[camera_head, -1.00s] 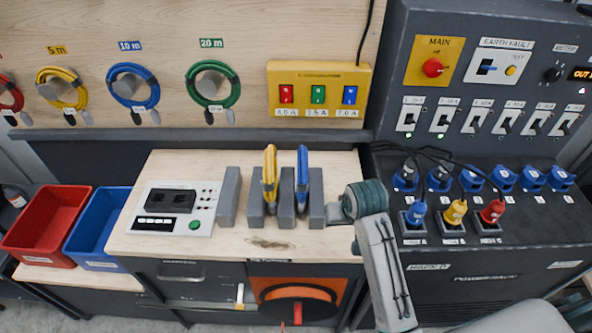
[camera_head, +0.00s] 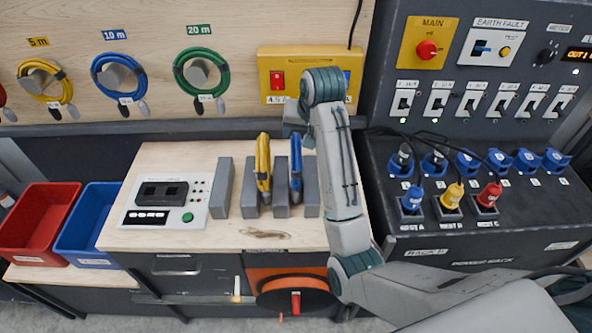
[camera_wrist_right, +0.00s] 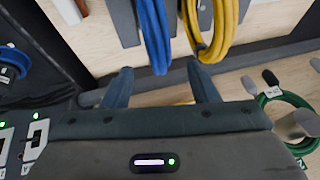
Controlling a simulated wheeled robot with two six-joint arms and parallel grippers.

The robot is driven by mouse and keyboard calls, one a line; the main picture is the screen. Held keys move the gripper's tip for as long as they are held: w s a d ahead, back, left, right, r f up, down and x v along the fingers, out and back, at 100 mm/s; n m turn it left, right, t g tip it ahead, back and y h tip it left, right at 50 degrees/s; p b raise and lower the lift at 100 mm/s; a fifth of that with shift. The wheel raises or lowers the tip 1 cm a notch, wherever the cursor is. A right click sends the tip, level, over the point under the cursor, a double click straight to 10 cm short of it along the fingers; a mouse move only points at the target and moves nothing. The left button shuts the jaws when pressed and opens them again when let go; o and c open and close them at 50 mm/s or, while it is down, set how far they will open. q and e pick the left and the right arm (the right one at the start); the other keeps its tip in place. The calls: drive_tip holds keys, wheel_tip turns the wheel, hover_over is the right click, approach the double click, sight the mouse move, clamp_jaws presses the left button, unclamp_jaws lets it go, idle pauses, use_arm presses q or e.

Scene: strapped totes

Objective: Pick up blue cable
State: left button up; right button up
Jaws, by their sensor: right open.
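A blue cable (camera_head: 296,168) stands upright in a slot of the grey rack (camera_head: 311,195), just right of a yellow cable (camera_head: 263,165). My right gripper (camera_head: 298,130) is above and behind the rack, partly hidden by its own wrist. In the right wrist view its open fingers (camera_wrist_right: 162,84) point toward the blue cable (camera_wrist_right: 155,35), whose end shows between the fingertips in the picture. The jaws hold nothing, and I cannot tell the gap to the cable. The yellow cable (camera_wrist_right: 212,30) shows close to the other finger. My left gripper is not in view.
Coiled cables, one of them blue (camera_head: 120,78), hang on the wall board. A yellow switch box (camera_head: 268,58) is behind my right wrist. A dark power rack (camera_head: 420,235) with plugs stands at right. Red (camera_head: 40,222) and blue bins (camera_head: 90,225) stand at left.

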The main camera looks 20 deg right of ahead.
sight(297, 143)
drive_tip(key=shift+x, duration=1)
drive_tip(key=p+x, duration=0.3)
drive_tip(key=x, duration=0.1)
drive_tip(key=shift+s+f+p, duration=0.1)
drive_tip(key=shift+f+p, duration=0.1)
drive_tip(key=shift+p, duration=0.1)
drive_tip(key=shift+w+a+f, duration=0.1)
drive_tip(key=shift+w+f, duration=0.15)
drive_tip(key=shift+f, duration=0.25)
clamp_jaws()
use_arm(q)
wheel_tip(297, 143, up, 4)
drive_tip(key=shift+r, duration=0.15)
use_arm(e)
drive_tip(key=shift+r, duration=0.1)
drive_tip(key=shift+w+r, duration=0.1)
